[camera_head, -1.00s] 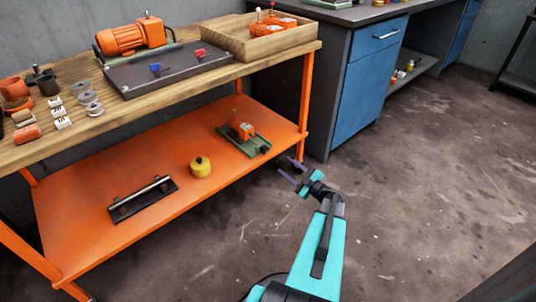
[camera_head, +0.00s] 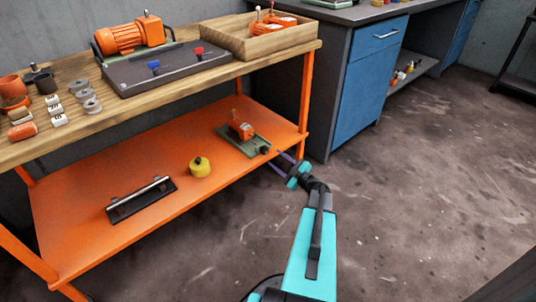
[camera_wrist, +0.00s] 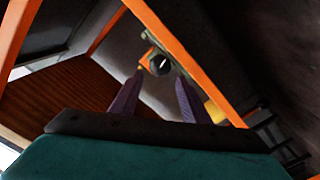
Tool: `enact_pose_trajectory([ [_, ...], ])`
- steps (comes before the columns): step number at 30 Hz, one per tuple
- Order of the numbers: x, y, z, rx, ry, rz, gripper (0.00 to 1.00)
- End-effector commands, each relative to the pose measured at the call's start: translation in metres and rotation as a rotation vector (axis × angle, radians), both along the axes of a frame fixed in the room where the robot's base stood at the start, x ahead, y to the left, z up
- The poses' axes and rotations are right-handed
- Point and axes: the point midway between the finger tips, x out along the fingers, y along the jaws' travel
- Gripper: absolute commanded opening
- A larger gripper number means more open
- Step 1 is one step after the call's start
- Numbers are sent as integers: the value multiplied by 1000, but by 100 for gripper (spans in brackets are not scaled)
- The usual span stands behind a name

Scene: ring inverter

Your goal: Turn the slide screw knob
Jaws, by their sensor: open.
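A small slide with a green base (camera_head: 252,145) and an orange block (camera_head: 243,130) sits on the lower orange shelf near its right front edge. A dark round knob (camera_head: 265,151) is at the end of the slide facing me. In the wrist view the knob (camera_wrist: 160,65) shows just beyond and between the two purple fingertips. My gripper (camera_head: 277,161) is open and empty, its fingers pointing at the knob from outside the shelf edge. Whether a finger touches the knob I cannot tell.
A yellow round weight (camera_head: 200,167) and a black bar fixture (camera_head: 141,200) lie further left on the shelf. An orange table leg (camera_head: 304,100) rises close to the right of the slide. Open floor (camera_head: 420,210) lies to the right.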

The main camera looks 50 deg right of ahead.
Motion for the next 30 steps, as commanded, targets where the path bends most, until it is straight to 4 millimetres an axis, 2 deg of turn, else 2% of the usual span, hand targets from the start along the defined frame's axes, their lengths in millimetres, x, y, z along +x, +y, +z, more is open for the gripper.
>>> enact_pose_trajectory([
  [6, 34, -3, -2, -2, -1, 2, 42],
  [15, 66, -5, -1, -1, -1, 1, 42],
  [28, 72, -5, 0, 0, 0, 0, 42],
  [30, 72, -5, 0, 0, 0, 0, 32],
])
